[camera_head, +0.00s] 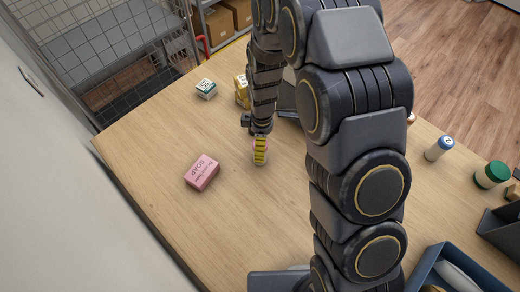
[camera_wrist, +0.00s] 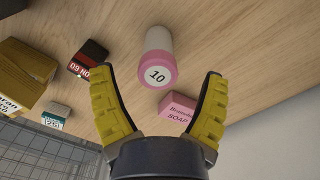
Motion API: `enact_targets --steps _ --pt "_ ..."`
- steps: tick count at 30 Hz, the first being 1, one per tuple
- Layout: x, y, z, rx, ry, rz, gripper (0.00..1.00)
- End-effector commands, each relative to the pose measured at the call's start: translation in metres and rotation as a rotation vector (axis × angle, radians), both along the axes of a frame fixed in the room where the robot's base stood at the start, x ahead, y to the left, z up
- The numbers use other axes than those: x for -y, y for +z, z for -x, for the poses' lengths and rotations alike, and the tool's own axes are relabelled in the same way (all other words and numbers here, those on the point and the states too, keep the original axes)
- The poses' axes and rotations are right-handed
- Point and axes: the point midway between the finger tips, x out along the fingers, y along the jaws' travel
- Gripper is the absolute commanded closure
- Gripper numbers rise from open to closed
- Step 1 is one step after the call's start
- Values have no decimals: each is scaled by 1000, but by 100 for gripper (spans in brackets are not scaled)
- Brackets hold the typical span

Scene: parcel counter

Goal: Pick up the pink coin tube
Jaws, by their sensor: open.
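The pink coin tube (camera_wrist: 158,60) stands on the wooden counter in the wrist view, white-sided with a pink band and a "10" on its end. It lies between and just beyond the fingertips of my open gripper (camera_wrist: 157,73), with a gap on both sides and nothing held. In the head view my gripper (camera_head: 260,150) points down over the middle of the counter. There its yellow finger covers most of the tube, and only pale slivers show around it.
A pink soap box (camera_head: 202,172) lies close to the left of my gripper. A teal-and-white box (camera_head: 206,88) and a yellow box (camera_head: 241,90) stand farther back. A blue-capped bottle (camera_head: 439,147) and a green-lidded jar (camera_head: 492,174) stand right. The front-left counter is clear.

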Motion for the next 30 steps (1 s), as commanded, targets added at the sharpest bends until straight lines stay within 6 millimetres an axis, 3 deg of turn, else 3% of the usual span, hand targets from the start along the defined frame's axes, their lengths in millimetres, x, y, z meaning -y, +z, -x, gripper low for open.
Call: enact_targets --steps 11,19,21,24,30 --pt "-3 -46 -1 -7 -3 1 24" --pt "-4 -49 -2 -2 -3 0 25" --pt "-4 -49 -2 -1 -3 0 54" --pt "-4 -48 -2 -1 -3 0 91" --pt "-4 -48 -2 0 -3 0 92"
